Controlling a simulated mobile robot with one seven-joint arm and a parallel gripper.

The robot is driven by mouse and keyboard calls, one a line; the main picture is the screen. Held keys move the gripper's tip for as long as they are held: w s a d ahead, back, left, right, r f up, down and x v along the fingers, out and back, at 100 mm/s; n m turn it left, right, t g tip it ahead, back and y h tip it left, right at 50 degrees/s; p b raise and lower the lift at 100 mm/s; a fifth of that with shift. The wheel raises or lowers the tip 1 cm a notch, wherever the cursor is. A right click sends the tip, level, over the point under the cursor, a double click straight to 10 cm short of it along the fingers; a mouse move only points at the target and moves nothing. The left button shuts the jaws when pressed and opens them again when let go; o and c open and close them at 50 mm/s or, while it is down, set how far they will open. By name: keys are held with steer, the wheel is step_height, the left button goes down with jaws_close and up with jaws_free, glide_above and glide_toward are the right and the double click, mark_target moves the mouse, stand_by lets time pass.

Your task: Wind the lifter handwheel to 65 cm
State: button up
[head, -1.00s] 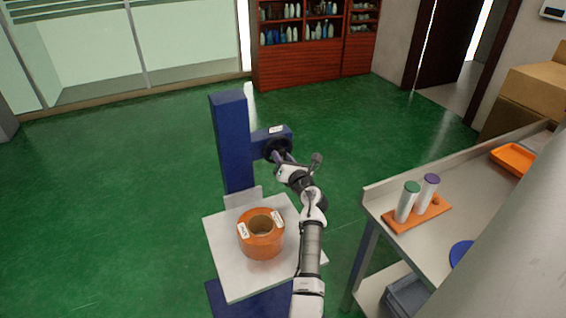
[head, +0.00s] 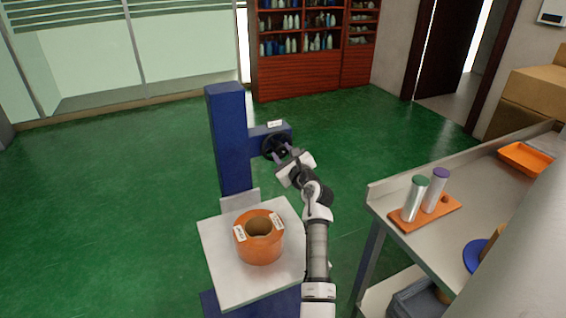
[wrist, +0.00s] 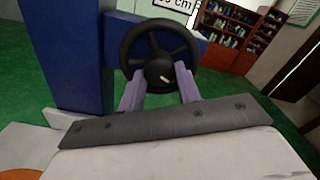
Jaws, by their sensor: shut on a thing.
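The lifter is a blue column (head: 229,140) with a side arm that carries a black handwheel (head: 267,143). The handwheel, with its spokes and a small pale mark on the hub, fills the upper middle of the wrist view (wrist: 128,45). My gripper (head: 283,152) is shut on the handwheel, its two purple fingers standing apart at the lower part of the wheel in the wrist view (wrist: 160,88). The exact contact is hard to see. A white label (wrist: 176,4) above the wheel is cut off; "cm" is readable. An orange roll (head: 259,248) sits on the lifter's white platform (head: 225,285).
A grey workbench (head: 400,255) at the right holds an orange rack (head: 418,224) with a green-capped and a purple-capped cylinder, and an orange tray (head: 524,158). A red shelf (head: 300,75) stands at the back. Green floor is clear on the left.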

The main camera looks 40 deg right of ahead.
steer(key=n+b, duration=0.3)
steer(key=b, duration=0.1)
steer(key=shift+d+f+n, duration=0.1)
steer(key=shift+f+n, duration=0.2)
steer(key=shift+n, duration=0.1)
steer(key=n+b, duration=0.4)
steer(key=b, duration=0.2)
steer(key=shift+n, duration=0.3)
steer(key=n+b, duration=0.4)
steer(key=b, duration=0.2)
steer(key=n+b, duration=0.5)
steer(key=b, duration=0.1)
steer(key=shift+r, duration=0.15)
steer(key=n+b, duration=0.3)
steer(key=shift+r+n, duration=0.2)
steer(key=shift+n, duration=0.1)
steer(key=n+b, duration=0.2)
steer(key=n, duration=0.1)
steer(key=shift+r+n, duration=0.1)
steer(key=shift+n, duration=0.2)
steer(key=n, duration=0.3)
steer(key=shift+r+n, duration=0.15)
steer(key=shift+n, duration=1.85)
steer(key=shift+a, duration=0.2)
